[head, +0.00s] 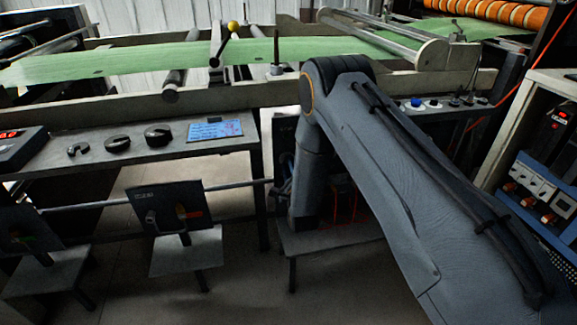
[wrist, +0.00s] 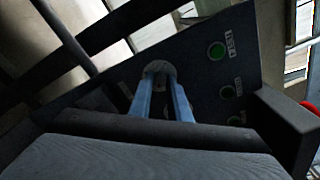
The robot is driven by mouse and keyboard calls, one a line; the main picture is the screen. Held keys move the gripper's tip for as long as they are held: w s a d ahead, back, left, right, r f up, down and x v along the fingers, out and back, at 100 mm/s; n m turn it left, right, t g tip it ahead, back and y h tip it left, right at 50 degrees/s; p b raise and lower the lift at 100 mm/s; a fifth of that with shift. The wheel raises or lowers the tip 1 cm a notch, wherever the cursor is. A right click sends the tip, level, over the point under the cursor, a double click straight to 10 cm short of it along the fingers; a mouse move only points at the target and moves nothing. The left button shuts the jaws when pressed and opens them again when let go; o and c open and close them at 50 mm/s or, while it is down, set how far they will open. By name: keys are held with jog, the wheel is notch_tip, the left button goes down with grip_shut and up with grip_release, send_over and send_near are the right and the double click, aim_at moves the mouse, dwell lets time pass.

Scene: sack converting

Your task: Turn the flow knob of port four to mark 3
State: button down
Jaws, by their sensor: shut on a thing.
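In the wrist view, the two blue fingers of my gripper (wrist: 161,88) are closed on a round grey knob (wrist: 159,67) on a dark panel (wrist: 190,85). The knob's mark and the scale around it cannot be read. The panel's small labels are also too small to read, so I cannot tell the port number from them. In the head view, my arm hides the gripper and the knob, and only part of a dark panel (head: 284,130) shows beside the arm.
Green round parts (wrist: 216,50) sit right of the knob. In the head view, another port panel (head: 165,206) with a lever and an orange part stands on a small shelf (head: 185,252). A grey rail (head: 235,184) runs between panels. Green sheet (head: 130,58) crosses the machine above.

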jog(key=c, duration=1.7)
grip_release()
jog(key=shift+o, duration=0.2)
jog(key=v, duration=0.8)
jog(key=shift+w, duration=0.1)
